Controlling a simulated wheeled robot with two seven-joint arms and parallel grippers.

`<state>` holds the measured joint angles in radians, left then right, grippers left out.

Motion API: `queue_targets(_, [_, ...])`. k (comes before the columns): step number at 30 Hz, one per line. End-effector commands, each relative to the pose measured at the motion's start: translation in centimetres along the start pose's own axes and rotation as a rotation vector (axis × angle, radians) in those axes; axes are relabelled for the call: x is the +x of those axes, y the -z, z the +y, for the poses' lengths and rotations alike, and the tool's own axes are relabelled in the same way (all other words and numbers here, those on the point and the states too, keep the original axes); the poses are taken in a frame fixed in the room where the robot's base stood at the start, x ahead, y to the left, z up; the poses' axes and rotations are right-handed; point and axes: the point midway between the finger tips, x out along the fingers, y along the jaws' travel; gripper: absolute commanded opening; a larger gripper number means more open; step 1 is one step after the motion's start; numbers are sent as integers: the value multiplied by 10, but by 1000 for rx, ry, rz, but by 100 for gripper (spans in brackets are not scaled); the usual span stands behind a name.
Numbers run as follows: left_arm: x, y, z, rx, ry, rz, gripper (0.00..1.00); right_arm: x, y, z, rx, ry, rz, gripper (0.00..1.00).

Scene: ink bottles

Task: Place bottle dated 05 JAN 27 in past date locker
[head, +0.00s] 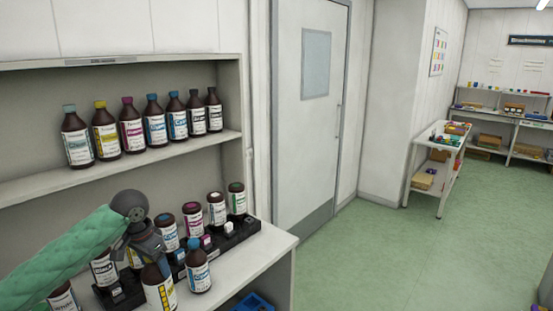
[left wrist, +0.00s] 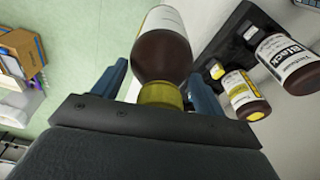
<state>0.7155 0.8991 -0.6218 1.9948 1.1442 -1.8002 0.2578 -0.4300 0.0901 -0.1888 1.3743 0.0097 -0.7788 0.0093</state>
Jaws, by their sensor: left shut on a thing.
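My left gripper (head: 148,243) is at the lower left of the head view, shut on a brown bottle (head: 160,289) with a yellow and white label. In the left wrist view the held bottle (left wrist: 163,55) has a yellow cap (left wrist: 160,94) between the two fingers (left wrist: 159,88). Its date is not readable. Another brown bottle with a blue cap (head: 198,267) stands just right of it on the lower shelf. No past date locker can be made out. My right gripper is not in view.
A black rack (head: 239,236) holds several bottles behind the gripper. Several bottles stand on the upper shelf (head: 200,152). A blue bin (head: 254,302) is below the shelf's front edge. A door (head: 307,140), a white cart (head: 441,158) and open green floor (head: 400,250) lie to the right.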

Motion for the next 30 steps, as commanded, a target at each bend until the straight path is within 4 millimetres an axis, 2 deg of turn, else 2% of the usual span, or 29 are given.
queue_targets(6, [0,6,6,-248,38,2,15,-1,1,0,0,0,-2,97])
queue_targets(17, [19,8,30,-505,75,1,15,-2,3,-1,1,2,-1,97])
queue_targets(22, [40,6,56,-574,84,-1,15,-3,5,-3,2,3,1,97])
queue_targets(30, [80,-6,103,-538,79,-2,15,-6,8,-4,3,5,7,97])
